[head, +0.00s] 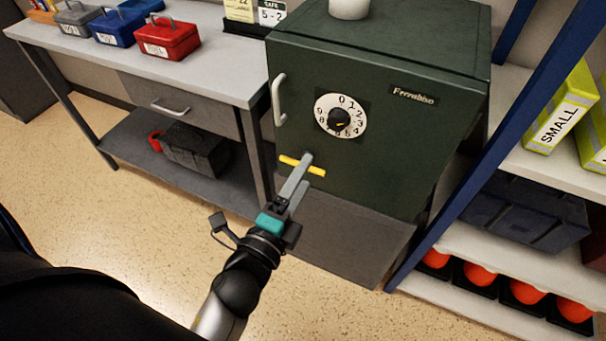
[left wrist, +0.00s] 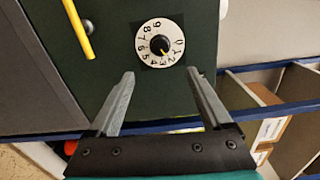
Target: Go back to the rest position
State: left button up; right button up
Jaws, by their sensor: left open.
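My left gripper (head: 299,172) reaches up in front of the dark green safe (head: 400,110). Its fingers are open with nothing between them; in the left wrist view the gripper (left wrist: 160,73) has its two grey fingers spread wide below the dial (left wrist: 160,43). In the head view the white-ringed dial (head: 340,116) is above and right of the gripper. A yellow bar (head: 316,170) on the safe's front is partly hidden behind the fingers; it shows in the left wrist view (left wrist: 78,28) at upper left, outside the fingers. The safe door looks shut. My right gripper is not seen.
A grey table (head: 215,65) with red (head: 166,40), blue (head: 115,27) and grey (head: 76,18) cash boxes stands left of the safe. A blue-framed shelf (head: 468,165) with bins stands close on the right. The floor (head: 165,220) at left is clear.

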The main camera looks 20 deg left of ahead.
pick_arm(q)
jog(key=shift+f, duration=0.1)
jog(key=s+d+f+n+g, duration=0.1)
jog(key=s+f+n+g, duration=0.2)
jog(key=f, duration=0.7)
jog(key=s+d+f+n+g, duration=0.1)
jog(key=s+f+n+g, duration=0.2)
jog(key=f, duration=0.8)
jog(key=s+f+n+g, duration=0.3)
jog(key=s+f, duration=0.1)
jog(key=f, duration=0.6)
jog(key=s+a+f+n+g, duration=0.2)
jog(key=s+f+n+g, duration=0.2)
jog(key=s+f, duration=0.3)
jog(key=s+a+f+n+g, duration=0.3)
jog(key=s+f, duration=0.4)
jog(key=s, duration=0.7)
jog(key=shift+s+a+n+g+y, duration=0.3)
jog(key=shift+s+a+n+g, duration=0.1)
jog(key=shift+g, duration=0.1)
jog(key=shift+c, duration=0.3)
